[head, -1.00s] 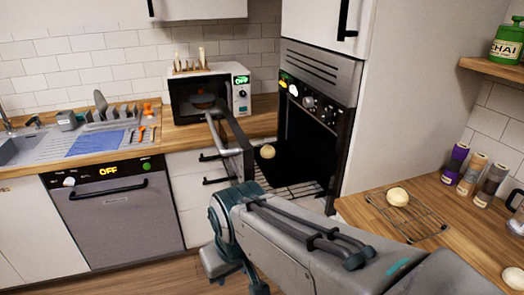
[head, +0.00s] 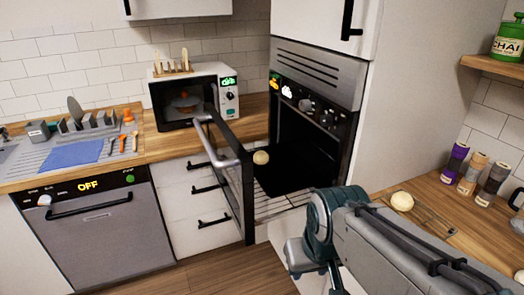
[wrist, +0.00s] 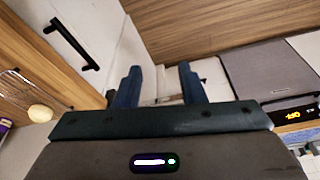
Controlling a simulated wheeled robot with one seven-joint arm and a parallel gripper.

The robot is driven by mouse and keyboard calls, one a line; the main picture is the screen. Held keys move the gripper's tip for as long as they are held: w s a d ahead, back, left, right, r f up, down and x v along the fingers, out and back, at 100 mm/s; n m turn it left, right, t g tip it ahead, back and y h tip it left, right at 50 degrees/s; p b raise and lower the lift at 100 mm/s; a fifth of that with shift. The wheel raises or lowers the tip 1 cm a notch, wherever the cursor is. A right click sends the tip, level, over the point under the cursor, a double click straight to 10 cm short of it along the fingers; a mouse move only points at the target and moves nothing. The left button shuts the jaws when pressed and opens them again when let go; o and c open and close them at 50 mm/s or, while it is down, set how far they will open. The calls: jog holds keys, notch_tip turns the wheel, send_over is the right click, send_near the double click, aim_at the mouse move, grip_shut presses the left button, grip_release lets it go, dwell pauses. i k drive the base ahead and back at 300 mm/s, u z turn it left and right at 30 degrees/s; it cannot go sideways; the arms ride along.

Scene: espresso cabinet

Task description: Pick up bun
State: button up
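A pale round bun (head: 261,157) is in the open oven (head: 318,85), near its left side by the door. A second bun (head: 402,201) sits on a wire rack (head: 436,222) on the right counter. A bun on a rack also shows at the left of the wrist view (wrist: 40,113). A third pale bun (head: 519,277) is cut off at the lower right edge. My gripper (wrist: 158,86) is open, with two blue fingers apart and nothing seen between them. In the head view my arm is in front of the oven's lower right, and the fingertips are hidden.
The oven door (head: 232,170) stands open at the left of the cavity, its handle sticking out. A microwave (head: 195,98) stands behind it. Several spice jars (head: 470,174) line the right counter's back. Open floor (head: 235,272) lies before the cabinets.

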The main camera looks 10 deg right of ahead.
aim_at(261, 157)
jog(key=i, duration=0.9)
jog(key=z, duration=0.5)
jog(key=k, duration=1.15)
jog(key=z, duration=0.15)
jog(key=i, duration=0.4)
jog(key=u, duration=0.55)
jog(key=i, duration=1.15)
